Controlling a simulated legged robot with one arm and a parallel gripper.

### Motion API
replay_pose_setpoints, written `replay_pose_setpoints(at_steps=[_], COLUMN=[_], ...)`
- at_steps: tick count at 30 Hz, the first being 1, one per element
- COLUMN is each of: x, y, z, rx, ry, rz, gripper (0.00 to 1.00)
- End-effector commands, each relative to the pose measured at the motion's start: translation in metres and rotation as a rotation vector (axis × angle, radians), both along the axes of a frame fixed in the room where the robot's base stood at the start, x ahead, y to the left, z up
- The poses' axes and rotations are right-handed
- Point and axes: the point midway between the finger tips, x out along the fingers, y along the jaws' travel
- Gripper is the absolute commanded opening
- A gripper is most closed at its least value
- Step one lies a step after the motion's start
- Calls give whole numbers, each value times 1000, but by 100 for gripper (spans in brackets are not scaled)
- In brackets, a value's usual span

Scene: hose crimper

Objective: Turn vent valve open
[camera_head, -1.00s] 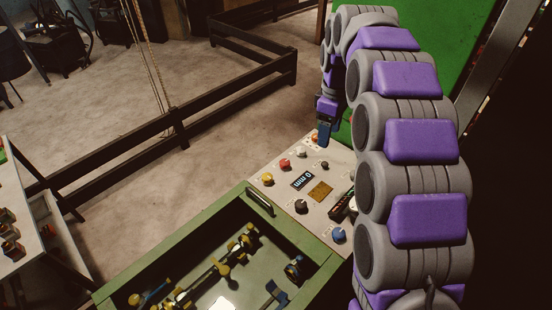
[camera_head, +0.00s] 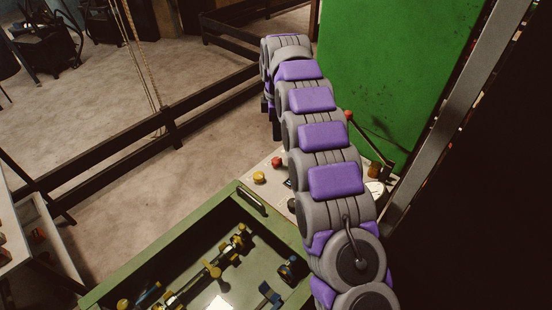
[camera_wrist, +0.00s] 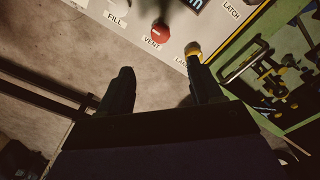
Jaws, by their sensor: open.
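In the wrist view a round red knob (camera_wrist: 160,32) stands on the pale control panel (camera_wrist: 210,48), with the label VENT beside it. The red knob also shows in the head view (camera_head: 277,162). My gripper (camera_wrist: 160,69) is open and empty. Its two dark fingers are spread apart, with the red knob ahead of the gap between their tips. The right fingertip overlaps a yellow knob (camera_wrist: 192,49) in the picture; I cannot tell whether they touch. In the head view my gripper (camera_head: 271,125) hangs above the panel's far side, and my arm hides much of the panel.
A green-framed bin (camera_head: 165,235) with several fittings lies in front of the panel. A green board (camera_head: 400,70) stands behind my arm at the right. A dark rail (camera_head: 110,150) crosses the floor at the left. A FILL label (camera_wrist: 115,18) lies left of the red knob.

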Motion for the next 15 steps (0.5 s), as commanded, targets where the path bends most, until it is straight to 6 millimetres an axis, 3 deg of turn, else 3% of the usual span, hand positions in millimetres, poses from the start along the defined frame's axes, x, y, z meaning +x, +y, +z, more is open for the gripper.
replay_pose_setpoints(at_steps=[3,15], x=[-2,-1], y=[0,0], z=[-28,-105], rx=[-3,-1], ry=[8,4], rz=[0,0], gripper=[65,65])
